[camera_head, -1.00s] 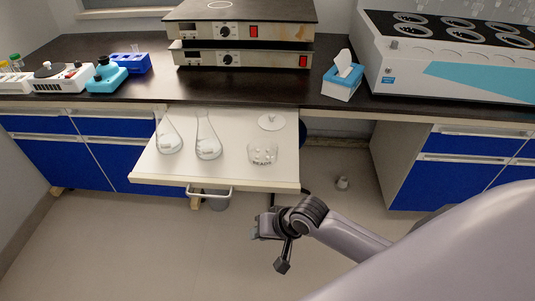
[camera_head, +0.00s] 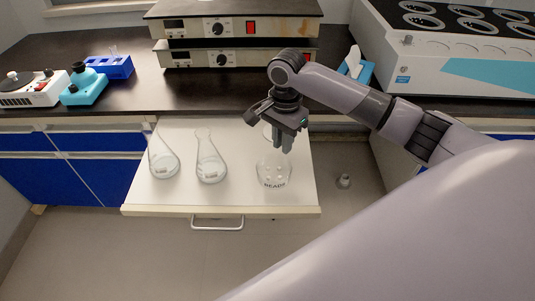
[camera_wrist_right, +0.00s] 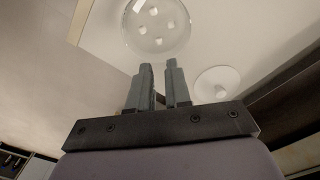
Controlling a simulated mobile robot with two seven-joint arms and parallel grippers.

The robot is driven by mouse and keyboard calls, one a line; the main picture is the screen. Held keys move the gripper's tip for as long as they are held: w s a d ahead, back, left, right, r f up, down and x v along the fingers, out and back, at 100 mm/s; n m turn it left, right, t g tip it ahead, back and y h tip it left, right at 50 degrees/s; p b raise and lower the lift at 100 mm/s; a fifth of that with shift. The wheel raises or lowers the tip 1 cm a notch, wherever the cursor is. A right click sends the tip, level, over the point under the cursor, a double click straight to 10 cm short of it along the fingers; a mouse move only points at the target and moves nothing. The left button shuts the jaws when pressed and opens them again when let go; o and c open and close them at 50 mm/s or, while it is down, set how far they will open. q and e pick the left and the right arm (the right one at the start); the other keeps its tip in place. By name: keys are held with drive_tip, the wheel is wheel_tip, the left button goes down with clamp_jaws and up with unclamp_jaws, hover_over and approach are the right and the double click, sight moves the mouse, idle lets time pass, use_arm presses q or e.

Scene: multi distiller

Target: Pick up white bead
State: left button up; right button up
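Several small white beads (camera_wrist_right: 157,28) lie in a clear glass beaker, which also shows in the head view (camera_head: 273,175) with "BEADS" lettered on it. The beaker stands on the pulled-out white shelf (camera_head: 230,135). My right gripper (camera_head: 284,145) points down above the far side of the beaker. In the right wrist view its two fingers (camera_wrist_right: 160,65) are apart with a narrow gap and nothing between them. The beaker lies just beyond the fingertips there. My left gripper is not in view.
Two glass flasks (camera_head: 210,165) (camera_head: 162,160) stand left of the beaker on the shelf. A round white lid (camera_wrist_right: 217,84) lies beside the beaker. Stacked hot plates (camera_head: 235,45) stand on the dark bench behind.

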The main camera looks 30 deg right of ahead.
sight(280, 167)
drive_tip(key=shift+w+f, duration=0.15)
drive_tip(key=shift+w, duration=0.1)
drive_tip(key=f, duration=0.6)
drive_tip(key=shift+s+a+f, duration=0.35)
drive_tip(key=shift+s+a, duration=0.05)
drive_tip(key=shift+c, duration=0.3)
clamp_jaws()
